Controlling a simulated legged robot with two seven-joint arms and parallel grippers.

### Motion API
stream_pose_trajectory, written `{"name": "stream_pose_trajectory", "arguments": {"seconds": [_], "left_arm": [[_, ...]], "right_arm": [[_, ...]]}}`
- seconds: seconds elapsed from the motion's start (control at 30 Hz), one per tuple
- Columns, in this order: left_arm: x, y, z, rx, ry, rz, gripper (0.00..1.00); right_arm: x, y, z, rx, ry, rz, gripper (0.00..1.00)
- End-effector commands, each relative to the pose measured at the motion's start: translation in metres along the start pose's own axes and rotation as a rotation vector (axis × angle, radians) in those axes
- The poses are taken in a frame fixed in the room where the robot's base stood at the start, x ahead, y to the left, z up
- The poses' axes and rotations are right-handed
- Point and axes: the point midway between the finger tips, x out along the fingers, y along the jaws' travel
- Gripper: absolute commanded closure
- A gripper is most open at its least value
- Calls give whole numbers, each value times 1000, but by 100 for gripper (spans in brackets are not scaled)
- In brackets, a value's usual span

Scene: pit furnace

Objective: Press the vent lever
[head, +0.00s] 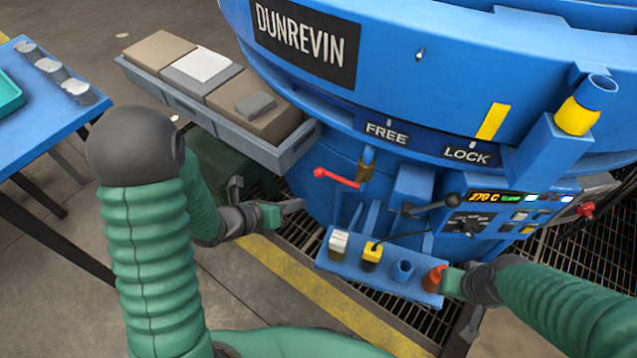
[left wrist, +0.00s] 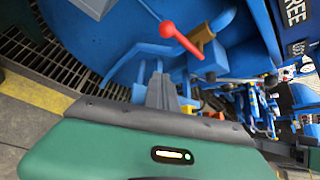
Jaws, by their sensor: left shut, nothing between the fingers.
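A red lever (head: 337,178) with a round knob sticks out leftward from a brass-coloured fitting on the blue furnace. It also shows in the left wrist view (left wrist: 182,40), above the fingers. A black-knobbed lever (head: 430,207) sits further right, below the FREE and LOCK labels. No readable label names either as the vent lever. My left gripper (head: 300,205) is shut and empty, below and left of the red knob, apart from it. Its fingers show in the left wrist view (left wrist: 162,90). My right gripper (head: 446,281) is beside an orange-red item (head: 434,278); its fingertips are hidden.
A blue rack (head: 375,277) holds a white-topped item, a yellow item and a blue cup. A grey tray (head: 290,148) with blocks juts out above my left gripper. A control panel (head: 500,214) reads 270 C. A blue table (head: 40,118) stands left. Floor grating lies below.

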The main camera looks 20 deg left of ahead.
Motion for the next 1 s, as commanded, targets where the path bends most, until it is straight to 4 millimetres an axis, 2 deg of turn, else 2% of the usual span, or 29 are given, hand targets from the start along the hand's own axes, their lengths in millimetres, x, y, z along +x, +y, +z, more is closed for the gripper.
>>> {"name": "stream_pose_trajectory", "arguments": {"seconds": [0.13, 0.23, 0.63, 0.7, 0.8, 1.0], "left_arm": [[5, 2, -1, -2, 0, 0, 100], [18, 3, -2, -1, 1, -1, 100], [104, 3, -3, -2, 1, -1, 100], [95, 2, 16, -2, -7, 3, 100], [90, 1, 29, -2, -5, 2, 100], [87, 2, 38, -4, -1, 3, 100]], "right_arm": [[2, 0, 0, 0, 0, 0, 66], [7, 0, 2, 0, 0, 0, 66], [32, 0, 8, 0, 0, 0, 66], [26, 0, 6, 0, -1, 0, 66], [24, 0, 6, 0, 0, 0, 66], [24, 0, 6, 0, 0, 0, 66]]}}
